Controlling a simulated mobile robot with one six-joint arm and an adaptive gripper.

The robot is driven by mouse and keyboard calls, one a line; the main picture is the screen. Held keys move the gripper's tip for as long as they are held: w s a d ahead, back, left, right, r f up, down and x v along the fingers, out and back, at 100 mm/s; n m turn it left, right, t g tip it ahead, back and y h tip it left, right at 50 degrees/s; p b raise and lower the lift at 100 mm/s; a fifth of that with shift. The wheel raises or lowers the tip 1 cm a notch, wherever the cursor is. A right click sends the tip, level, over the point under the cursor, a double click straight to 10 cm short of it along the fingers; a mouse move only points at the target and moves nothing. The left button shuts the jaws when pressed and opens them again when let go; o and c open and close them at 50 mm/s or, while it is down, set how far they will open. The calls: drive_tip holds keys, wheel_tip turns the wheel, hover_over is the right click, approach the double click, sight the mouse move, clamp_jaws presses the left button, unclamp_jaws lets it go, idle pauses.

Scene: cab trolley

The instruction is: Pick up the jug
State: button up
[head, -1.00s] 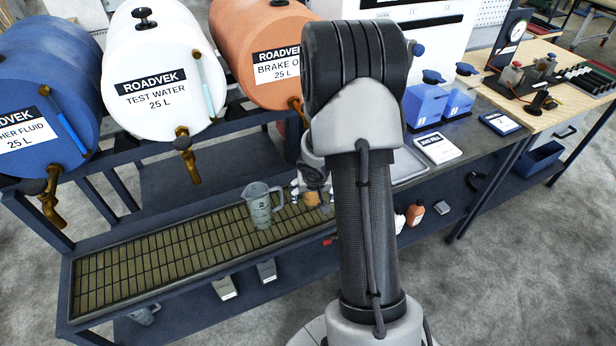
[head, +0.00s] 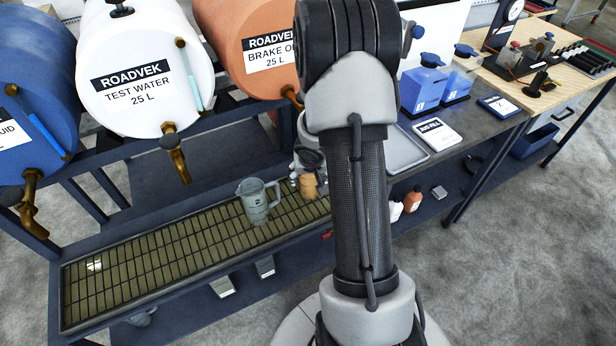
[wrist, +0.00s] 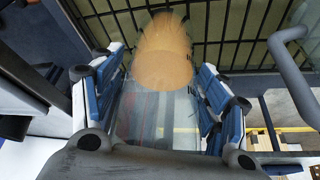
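A grey measuring jug (head: 256,203) with its handle on the right stands upright on the slatted drip grate in the head view. My gripper (head: 309,162) is right of it, partly hidden behind my arm. An amber-brown thing (head: 308,186) shows just below the gripper. In the wrist view my gripper's two blue-padded fingers (wrist: 160,100) flank a clear vessel with amber contents (wrist: 162,68). The pads lie close along its sides, but I cannot tell whether they press on it. A grey curved bar (wrist: 290,62) is right of the fingers; I cannot tell what it belongs to.
The grate (head: 130,270) has free room left of the jug. Blue, white (head: 140,85) and orange drums with taps hang above it. A metal tray (head: 405,150) and blue containers (head: 423,88) are on the bench at right. Small bottles (head: 412,199) stand on the lower shelf.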

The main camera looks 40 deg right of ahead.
drive_tip(key=shift+w, duration=0.1)
drive_tip(key=c, duration=0.9)
drive_tip(key=shift+o, duration=0.2)
drive_tip(key=shift+r, duration=0.1)
